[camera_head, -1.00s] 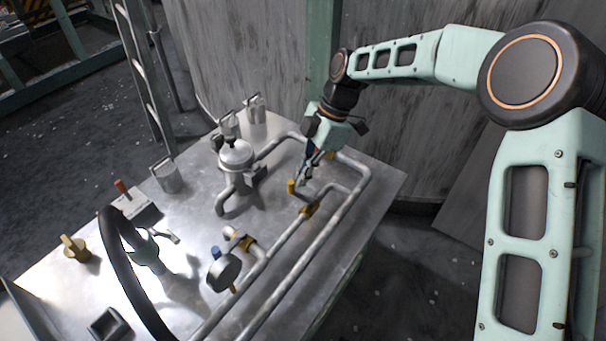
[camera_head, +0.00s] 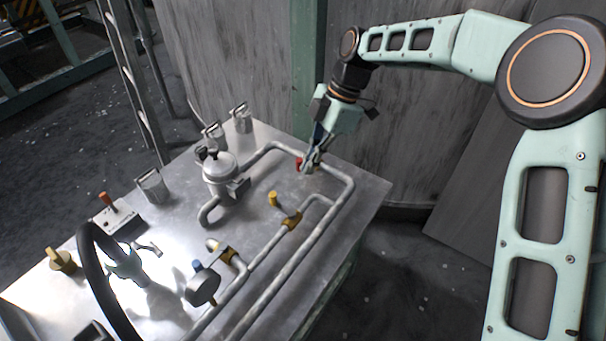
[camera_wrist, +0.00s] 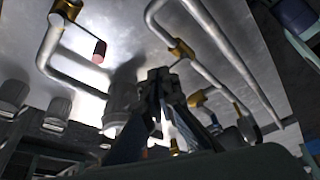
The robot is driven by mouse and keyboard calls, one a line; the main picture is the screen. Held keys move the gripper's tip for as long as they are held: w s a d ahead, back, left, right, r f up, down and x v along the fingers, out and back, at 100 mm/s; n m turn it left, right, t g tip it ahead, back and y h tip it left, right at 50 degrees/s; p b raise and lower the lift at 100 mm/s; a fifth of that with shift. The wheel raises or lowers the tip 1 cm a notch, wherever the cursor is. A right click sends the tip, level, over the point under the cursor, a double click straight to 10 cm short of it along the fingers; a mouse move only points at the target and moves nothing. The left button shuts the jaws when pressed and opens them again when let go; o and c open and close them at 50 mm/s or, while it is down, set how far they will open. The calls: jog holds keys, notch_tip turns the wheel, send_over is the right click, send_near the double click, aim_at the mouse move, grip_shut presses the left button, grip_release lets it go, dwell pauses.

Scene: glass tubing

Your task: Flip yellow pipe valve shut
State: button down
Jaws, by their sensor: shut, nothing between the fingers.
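The yellow-handled valve has a stubby yellow handle (camera_head: 273,199) sticking up from the bench, beside its brass body (camera_head: 291,220) on the short pipe branch. A brass valve body (camera_wrist: 181,49) beside my fingertips in the wrist view looks like the same valve; its handle is not clear there. My gripper (camera_head: 309,168) is shut and empty, pointing down near the back pipe corner, beyond the yellow handle and apart from it. In the head view it overlaps the red-handled valve (camera_head: 299,163); contact cannot be told. My closed fingertips (camera_wrist: 158,76) also show in the wrist view.
A red handle (camera_wrist: 99,51) shows in the wrist view. A blue-handled valve and round gauge (camera_head: 203,286) stand nearer the front, with a metal pot (camera_head: 220,166) left of the pipes. A black hose (camera_head: 88,270) arches at left. Bare metal lies between pot and yellow handle.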

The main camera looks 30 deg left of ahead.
jog(key=shift+v, duration=1.7)
